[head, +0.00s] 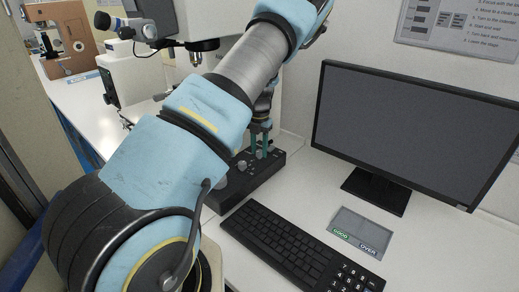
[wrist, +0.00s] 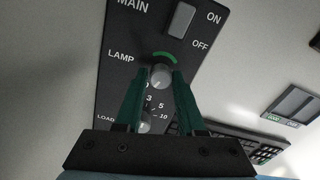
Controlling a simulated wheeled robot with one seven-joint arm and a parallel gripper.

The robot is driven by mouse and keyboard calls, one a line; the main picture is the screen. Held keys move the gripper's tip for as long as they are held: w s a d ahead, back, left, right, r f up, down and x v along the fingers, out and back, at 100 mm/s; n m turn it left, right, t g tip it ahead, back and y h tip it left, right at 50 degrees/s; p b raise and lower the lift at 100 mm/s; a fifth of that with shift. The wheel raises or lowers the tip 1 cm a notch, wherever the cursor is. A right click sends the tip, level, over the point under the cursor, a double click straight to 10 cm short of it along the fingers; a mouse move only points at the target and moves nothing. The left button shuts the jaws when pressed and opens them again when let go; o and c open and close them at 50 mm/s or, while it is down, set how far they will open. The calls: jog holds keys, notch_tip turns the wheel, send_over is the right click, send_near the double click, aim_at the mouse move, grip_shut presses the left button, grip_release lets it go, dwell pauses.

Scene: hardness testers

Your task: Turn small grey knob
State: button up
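The black control panel (wrist: 185,60) fills the middle of the wrist view. It also shows in the head view (head: 270,164), partly behind my arm. A small grey knob (wrist: 161,76) sits beside the LAMP label under a green arc. A second grey knob (wrist: 146,121) with a number scale, near the LOAD label, is partly covered by my left finger. My gripper (wrist: 161,73) has green fingers spread apart, one on each side of the lamp knob. Whether the tips touch it is unclear. In the head view my gripper (head: 260,152) is low over the panel.
A rocker switch (wrist: 181,20) marked ON and OFF is above the lamp knob. A keyboard (head: 290,245), a grey pad (head: 362,225) and a monitor (head: 415,130) stand to the right. The tester (head: 140,80) with its lens is behind my arm at left.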

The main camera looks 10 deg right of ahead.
aim_at(259, 151)
jog(key=o, duration=0.3)
notch_tip(259, 151, up, 11)
jog(key=b, duration=0.3)
jog(key=shift+f, duration=0.1)
dwell(0.4)
